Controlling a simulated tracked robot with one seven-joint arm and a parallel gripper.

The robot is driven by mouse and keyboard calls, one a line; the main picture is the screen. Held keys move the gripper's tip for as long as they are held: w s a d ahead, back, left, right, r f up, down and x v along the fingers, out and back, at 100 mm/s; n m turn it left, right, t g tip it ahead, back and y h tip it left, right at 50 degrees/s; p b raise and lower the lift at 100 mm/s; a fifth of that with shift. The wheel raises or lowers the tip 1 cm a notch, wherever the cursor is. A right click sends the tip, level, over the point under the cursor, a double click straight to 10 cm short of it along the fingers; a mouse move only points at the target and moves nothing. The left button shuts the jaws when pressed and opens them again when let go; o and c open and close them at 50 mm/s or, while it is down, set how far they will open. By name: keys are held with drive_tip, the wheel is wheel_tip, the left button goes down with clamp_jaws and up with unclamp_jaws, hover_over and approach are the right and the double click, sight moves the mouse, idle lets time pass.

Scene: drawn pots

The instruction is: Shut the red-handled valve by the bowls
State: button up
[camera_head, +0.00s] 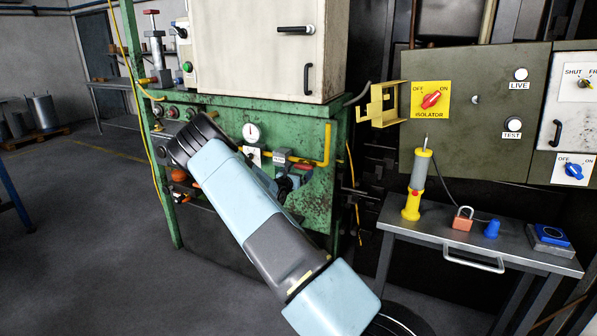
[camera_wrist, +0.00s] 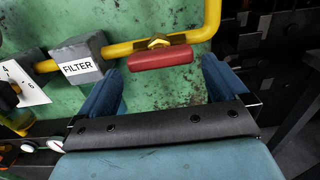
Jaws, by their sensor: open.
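The red valve handle (camera_wrist: 162,60) is a short bar on a yellow pipe (camera_wrist: 120,48), below a brass-coloured fitting (camera_wrist: 158,43). It lies roughly along the pipe. My gripper (camera_wrist: 160,82) is open and empty, its two blue fingers spread to the left and right of the handle, which sits just beyond and between the tips. I see no contact. In the head view my gripper (camera_head: 288,180) is at the green panel, and a bit of the red handle (camera_head: 304,167) shows beside it. I cannot make out bowls clearly; my arm hides part of the panel.
A grey block labelled FILTER (camera_wrist: 80,65) is on the pipe, left of the handle. The yellow pipe bends upward at the right. A pressure gauge (camera_head: 251,132) is above my arm. A grey side table (camera_head: 470,245) with a padlock (camera_head: 463,218) stands to the right.

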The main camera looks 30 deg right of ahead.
sight(302, 168)
drive_tip(key=shift+x, duration=1.8)
